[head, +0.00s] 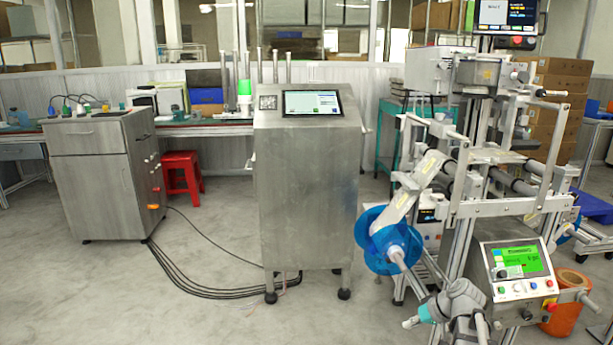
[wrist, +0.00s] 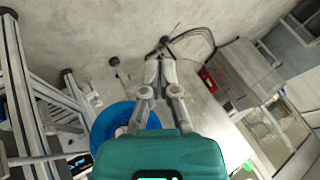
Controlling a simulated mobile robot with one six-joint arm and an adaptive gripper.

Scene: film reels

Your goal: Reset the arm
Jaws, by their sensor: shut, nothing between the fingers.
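My gripper (wrist: 162,68) shows in the wrist view with its two grey fingers together and nothing between them. Its teal body fills the bottom of that view. In the head view my arm is folded low at the bottom right, and my gripper (head: 410,322) points left, with its fingers too small to make out. A blue film reel (head: 371,222) hangs on the machine's spindle, above and left of my arm. The reel also shows in the wrist view (wrist: 112,119), partly hidden behind my gripper.
The labelling machine (head: 463,190) with rails and rollers stands at the right, close to my arm. A steel cabinet (head: 305,190) with a screen stands mid-room. A smaller cabinet (head: 100,185), a red stool (head: 181,173) and floor cables (head: 205,290) are at left. The front-left floor is clear.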

